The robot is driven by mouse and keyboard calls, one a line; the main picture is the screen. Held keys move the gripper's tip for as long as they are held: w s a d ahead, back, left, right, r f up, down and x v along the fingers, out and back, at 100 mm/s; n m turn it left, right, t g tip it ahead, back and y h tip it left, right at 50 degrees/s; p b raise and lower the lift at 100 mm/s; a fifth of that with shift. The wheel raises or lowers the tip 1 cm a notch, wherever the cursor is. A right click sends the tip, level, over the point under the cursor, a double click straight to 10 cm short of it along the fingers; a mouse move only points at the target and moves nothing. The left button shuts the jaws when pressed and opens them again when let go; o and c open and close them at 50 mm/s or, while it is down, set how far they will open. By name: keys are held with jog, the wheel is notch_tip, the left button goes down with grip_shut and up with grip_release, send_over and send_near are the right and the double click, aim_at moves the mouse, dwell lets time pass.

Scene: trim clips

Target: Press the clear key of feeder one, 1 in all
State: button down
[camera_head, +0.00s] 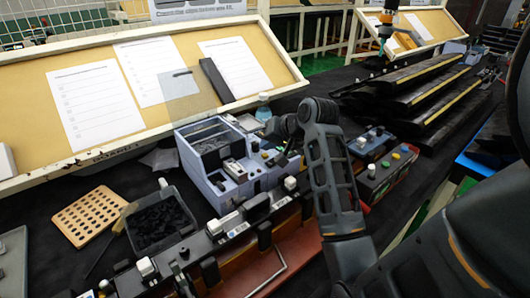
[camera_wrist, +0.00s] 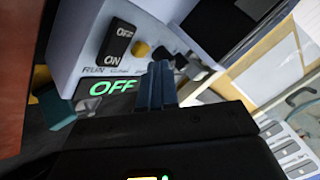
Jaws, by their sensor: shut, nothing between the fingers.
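Feeder one appears to be the blue-grey box (camera_head: 222,182) left of my arm in the head view; I cannot read its number. Its panel (camera_wrist: 85,35) fills the upper left of the wrist view, with a black rocker switch (camera_wrist: 117,38) showing ON, a yellow key (camera_wrist: 141,49) and a dark key (camera_wrist: 160,53). Small labels run below; one seems to read clear, but which key it marks is unclear. A green OFF display (camera_wrist: 112,87) is lit. My gripper (camera_wrist: 160,72) is shut and empty, its tips close to the dark key; contact cannot be told.
A second control box (camera_head: 385,172) with coloured buttons stands right of my arm. A rail with clips (camera_head: 225,240) runs in front of the feeder. A dark bin (camera_head: 158,222) and a perforated tan board (camera_head: 88,214) lie at left. Black trim strips (camera_head: 425,85) are stacked at back right.

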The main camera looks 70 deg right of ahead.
jog(key=shift+r, duration=0.1)
notch_tip(320, 180, up, 5)
jog(key=shift+f, duration=0.1)
dwell(0.7)
jog(key=shift+s, duration=0.1)
dwell(0.8)
